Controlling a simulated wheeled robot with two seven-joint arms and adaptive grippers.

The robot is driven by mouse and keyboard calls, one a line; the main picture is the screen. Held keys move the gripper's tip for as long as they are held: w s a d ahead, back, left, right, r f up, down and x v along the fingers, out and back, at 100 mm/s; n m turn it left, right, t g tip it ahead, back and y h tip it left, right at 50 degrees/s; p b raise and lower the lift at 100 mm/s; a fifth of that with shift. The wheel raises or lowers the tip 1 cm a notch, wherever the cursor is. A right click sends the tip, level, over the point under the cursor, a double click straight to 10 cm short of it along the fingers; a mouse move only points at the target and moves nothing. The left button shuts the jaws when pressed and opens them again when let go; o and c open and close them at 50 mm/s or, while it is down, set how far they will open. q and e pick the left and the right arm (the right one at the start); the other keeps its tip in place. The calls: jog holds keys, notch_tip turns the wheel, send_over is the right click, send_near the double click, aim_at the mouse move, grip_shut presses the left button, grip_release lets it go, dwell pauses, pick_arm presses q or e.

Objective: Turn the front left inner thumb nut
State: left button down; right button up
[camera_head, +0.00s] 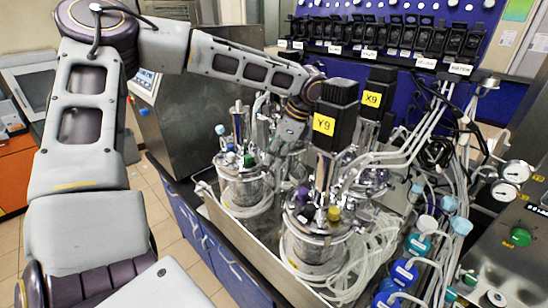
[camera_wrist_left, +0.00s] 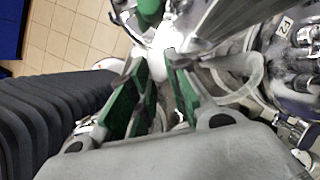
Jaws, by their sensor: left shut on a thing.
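The left bioreactor vessel (camera_head: 243,190) is a glass and steel pot with a metal lid carrying ports and nuts. My left gripper (camera_head: 281,150) reaches down over the right side of its lid, between the two vessels. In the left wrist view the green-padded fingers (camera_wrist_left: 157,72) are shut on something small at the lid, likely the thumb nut. The nut itself is hidden or washed out in bright glare, so its turn cannot be told. A green cap (camera_wrist_left: 150,10) stands just beyond the fingertips. My right gripper is out of view.
The right vessel (camera_head: 317,245) stands close by, with a black motor (camera_head: 334,112) labelled Y9 above it. A second motor (camera_head: 374,98) is labelled X9. Loose clear tubing and blue-capped bottles (camera_head: 404,272) crowd the right. Tiled floor (camera_head: 160,215) is free at left.

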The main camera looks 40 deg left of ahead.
pick_arm(q)
jog(key=n+h, duration=0.1)
jog(key=n, duration=0.2)
jog(key=n+g+h, duration=0.1)
jog(key=n, duration=0.2)
jog(key=w+a+n+h, duration=0.1)
jog(key=n, duration=0.2)
jog(key=shift+a+g, duration=0.1)
jog(key=shift+g, duration=0.3)
jog(key=c, duration=1.4)
grip_release()
jog(key=shift+o, duration=0.2)
jog(key=shift+s, duration=0.15)
